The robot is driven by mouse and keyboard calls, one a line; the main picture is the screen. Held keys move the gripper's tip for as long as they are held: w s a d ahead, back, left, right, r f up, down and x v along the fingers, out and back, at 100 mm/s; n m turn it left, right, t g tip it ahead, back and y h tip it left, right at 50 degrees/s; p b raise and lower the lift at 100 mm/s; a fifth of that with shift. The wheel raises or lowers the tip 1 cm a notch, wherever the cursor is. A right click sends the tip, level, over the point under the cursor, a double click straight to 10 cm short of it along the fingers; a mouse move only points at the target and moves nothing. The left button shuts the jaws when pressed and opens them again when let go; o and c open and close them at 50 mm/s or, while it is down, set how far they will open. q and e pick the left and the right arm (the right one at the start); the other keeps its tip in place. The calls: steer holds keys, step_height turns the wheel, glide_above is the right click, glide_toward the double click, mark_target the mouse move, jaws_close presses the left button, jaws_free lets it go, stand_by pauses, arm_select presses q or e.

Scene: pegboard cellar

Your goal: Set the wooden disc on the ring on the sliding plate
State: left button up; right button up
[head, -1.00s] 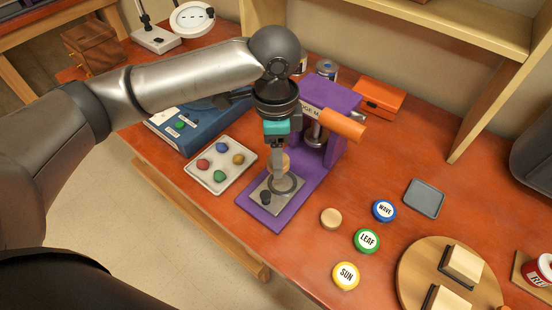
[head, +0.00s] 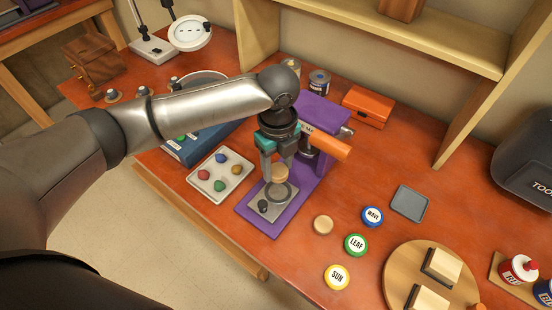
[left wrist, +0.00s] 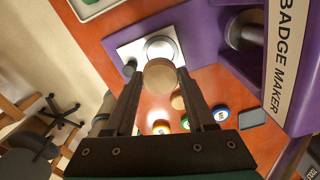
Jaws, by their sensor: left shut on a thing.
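My left gripper (head: 278,173) is shut on a wooden disc (head: 279,173), held level above the metal sliding plate (head: 285,208) of the purple badge maker. The ring (head: 283,189) lies on the plate, just below the disc and partly hidden by it in the head view. In the left wrist view, the disc (left wrist: 160,77) sits between the fingertips. The ring (left wrist: 161,47) shows just beyond it, and the disc covers its near edge. A gap seems to separate disc and ring; its height is hard to tell. My right gripper is not in view.
The badge maker (head: 311,107) with its orange handle (head: 331,147) stands close behind my gripper. A tray of coloured pieces (head: 221,187) is to the left. Another wooden disc (head: 323,225) and the sun (head: 337,277), leaf (head: 356,244) and wave (head: 373,216) badges lie right.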

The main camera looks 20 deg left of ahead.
arm_select(q)
steer(key=shift+f+m+p, duration=0.1)
steer(key=shift+m+p, duration=0.25)
steer(key=shift+m, duration=0.55)
steer(key=shift+w+f, duration=0.1)
steer(key=shift+f, duration=0.05)
step_height(320, 180, down, 4)
steer(key=b, duration=0.5)
steer(key=shift+f+b, duration=0.15)
steer(key=shift+b, duration=0.15)
steer(key=shift+f, duration=1)
steer(key=shift+p, duration=0.65)
steer(key=shift+f+p, duration=0.4)
steer(key=shift+p, duration=0.15)
stand_by(0.7)
steer(key=shift+p, duration=0.4)
stand_by(0.3)
steer(key=o, duration=1.6)
steer(key=shift+c, duration=0.2)
